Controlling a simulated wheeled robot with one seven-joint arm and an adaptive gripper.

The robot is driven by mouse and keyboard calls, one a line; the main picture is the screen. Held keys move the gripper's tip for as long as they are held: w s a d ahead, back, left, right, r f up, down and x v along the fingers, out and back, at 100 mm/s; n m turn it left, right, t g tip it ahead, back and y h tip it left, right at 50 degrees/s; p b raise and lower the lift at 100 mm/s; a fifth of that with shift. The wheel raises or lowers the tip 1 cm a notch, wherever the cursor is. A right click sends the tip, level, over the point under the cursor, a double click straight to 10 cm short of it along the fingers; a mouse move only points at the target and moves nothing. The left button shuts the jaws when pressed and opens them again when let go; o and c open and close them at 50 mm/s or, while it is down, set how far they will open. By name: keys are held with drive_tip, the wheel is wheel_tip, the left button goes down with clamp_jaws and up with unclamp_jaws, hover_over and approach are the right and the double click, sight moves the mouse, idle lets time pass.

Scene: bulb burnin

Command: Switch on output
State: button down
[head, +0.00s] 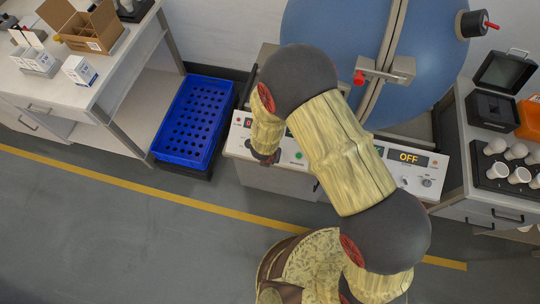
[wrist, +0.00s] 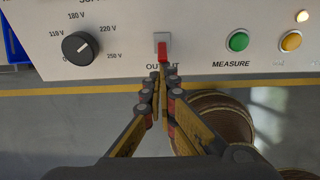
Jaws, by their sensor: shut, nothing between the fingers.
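The output switch (wrist: 162,50) is a red lever on a small grey plate, above the OUTPUT label on the white control panel (wrist: 200,20). Its lever points down in the wrist view. My gripper (wrist: 160,72) is shut and empty, with its fingertips right at the lower end of the lever, over the label. I cannot tell whether they touch it. In the head view my arm crosses in front of the panel (head: 236,146) and hides the switch. A display (head: 409,157) on the panel's right reads OFF.
A black voltage knob (wrist: 80,48) is left of the switch; a green MEASURE button (wrist: 237,41) and a yellow one (wrist: 291,41) are right. A blue crate (head: 190,120) is left, bulbs (head: 515,150) right.

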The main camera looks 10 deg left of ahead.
drive_tip(key=shift+w+r+g+p, duration=0.1)
drive_tip(key=shift+r+g+p, duration=0.1)
drive_tip(key=shift+g+p, duration=0.35)
drive_tip(key=shift+w+r+p, duration=0.3)
drive_tip(key=shift+r+p, duration=0.1)
drive_tip(key=shift+p, duration=1.05)
drive_tip(key=shift+w+r+p, duration=0.15)
drive_tip(key=shift+w+p, duration=0.15)
drive_tip(key=shift+p, duration=0.15)
drive_tip(key=shift+p+v, duration=0.65)
drive_tip(key=shift+v, duration=0.2)
drive_tip(key=shift+w, duration=0.15)
